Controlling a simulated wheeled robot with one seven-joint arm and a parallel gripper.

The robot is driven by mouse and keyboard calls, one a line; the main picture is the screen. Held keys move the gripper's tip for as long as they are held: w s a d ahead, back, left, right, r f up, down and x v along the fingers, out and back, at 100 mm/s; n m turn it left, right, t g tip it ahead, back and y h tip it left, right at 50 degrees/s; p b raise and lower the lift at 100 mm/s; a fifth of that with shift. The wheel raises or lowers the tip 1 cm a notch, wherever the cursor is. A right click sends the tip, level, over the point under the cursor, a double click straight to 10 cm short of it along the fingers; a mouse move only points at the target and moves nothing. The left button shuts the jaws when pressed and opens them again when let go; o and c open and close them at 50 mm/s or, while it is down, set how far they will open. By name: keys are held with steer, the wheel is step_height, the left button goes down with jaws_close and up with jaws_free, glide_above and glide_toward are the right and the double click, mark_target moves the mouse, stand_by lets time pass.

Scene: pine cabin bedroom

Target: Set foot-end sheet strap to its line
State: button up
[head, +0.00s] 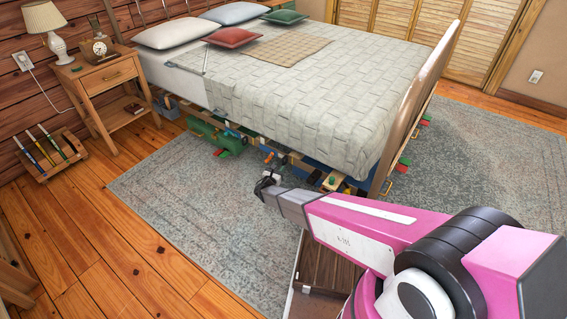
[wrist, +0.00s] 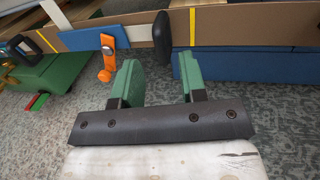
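A long brown rail (wrist: 230,25) runs along the bed's side in the wrist view, with thin yellow lines (wrist: 193,26) marked on it. A black rounded pad (wrist: 162,39) stands against the rail, a little left of a yellow line. A blue band (wrist: 80,39) lies on the rail to its left, with an orange tab (wrist: 107,50) hanging at its end. I cannot tell for sure which piece is the foot-end sheet strap. My gripper (wrist: 158,82) is open and empty, its green fingers below the black pad and apart from it. My gripper (head: 266,182) also shows beside the bed in the head view.
The bed (head: 310,100) has a raised footboard (head: 425,85) at right. Blue boxes (wrist: 250,70) and a green object (wrist: 48,80) crowd the space under the rail. A nightstand (head: 105,75) and a wooden rack (head: 50,155) stand at left. The grey rug (head: 190,195) is open.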

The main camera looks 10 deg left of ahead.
steer(key=w, duration=0.2)
steer(key=w+d, duration=0.1)
steer(key=w, duration=0.2)
steer(key=shift+w, duration=0.35)
